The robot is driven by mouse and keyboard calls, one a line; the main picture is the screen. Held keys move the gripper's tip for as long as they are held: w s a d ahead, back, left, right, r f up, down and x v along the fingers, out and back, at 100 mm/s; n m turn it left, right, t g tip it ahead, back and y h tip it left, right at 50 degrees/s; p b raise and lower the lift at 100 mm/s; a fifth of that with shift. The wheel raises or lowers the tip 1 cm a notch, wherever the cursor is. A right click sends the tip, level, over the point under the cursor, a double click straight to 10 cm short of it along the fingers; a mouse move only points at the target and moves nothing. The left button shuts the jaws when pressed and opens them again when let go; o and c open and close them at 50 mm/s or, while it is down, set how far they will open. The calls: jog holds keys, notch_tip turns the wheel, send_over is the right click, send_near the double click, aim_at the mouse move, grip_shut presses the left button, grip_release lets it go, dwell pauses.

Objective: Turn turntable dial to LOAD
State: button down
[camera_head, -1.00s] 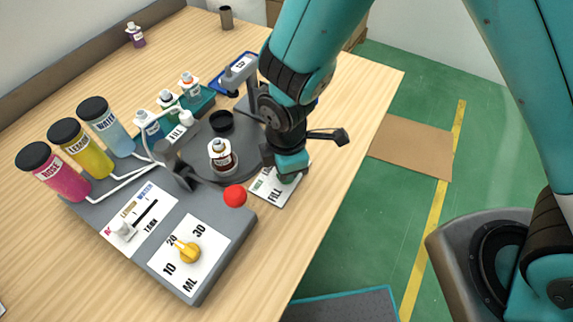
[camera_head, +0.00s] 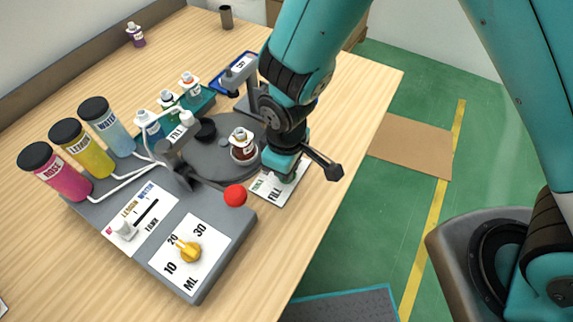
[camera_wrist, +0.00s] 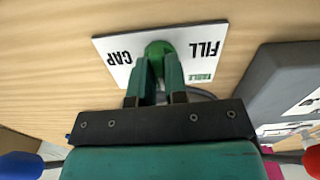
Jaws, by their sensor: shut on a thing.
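The turntable dial is a green knob (camera_wrist: 160,48) on a white plate (camera_wrist: 112,45). In the wrist view the plate reads CAP on the left, FILL on the right and TABLE in green; no LOAD label shows. My gripper (camera_wrist: 160,66) is shut on the knob, one finger on each side. In the head view my gripper (camera_head: 286,168) covers the knob, and FILL shows on the plate (camera_head: 270,193). The round grey turntable (camera_head: 208,160) carries a dark red bottle (camera_head: 243,146) at its right side and a black cup (camera_head: 205,130) at its left.
A grey dispenser base (camera_head: 155,262) with a yellow ML knob (camera_head: 188,251) and a red ball-topped lever (camera_head: 235,195) stands left of the plate. Rose, lemon and water bottles (camera_head: 80,148) stand behind it. Bare table lies right of the plate, up to the table edge.

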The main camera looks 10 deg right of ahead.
jog(key=shift+m, duration=0.3)
dwell(0.4)
jog(key=c, duration=1.1)
grip_release()
jog(key=shift+c, duration=0.2)
jog(key=shift+r, duration=0.1)
notch_tip(320, 180, up, 17)
jog(key=shift+r+b, duration=0.15)
jog(key=shift+b, duration=0.2)
jog(key=s+d+r+m+y, duration=0.3)
jog(key=s+d+r+y, duration=0.1)
jog(key=s+d+r, duration=0.4)
jog(key=shift+s+d, duration=1.05)
jog(key=shift+s, duration=0.15)
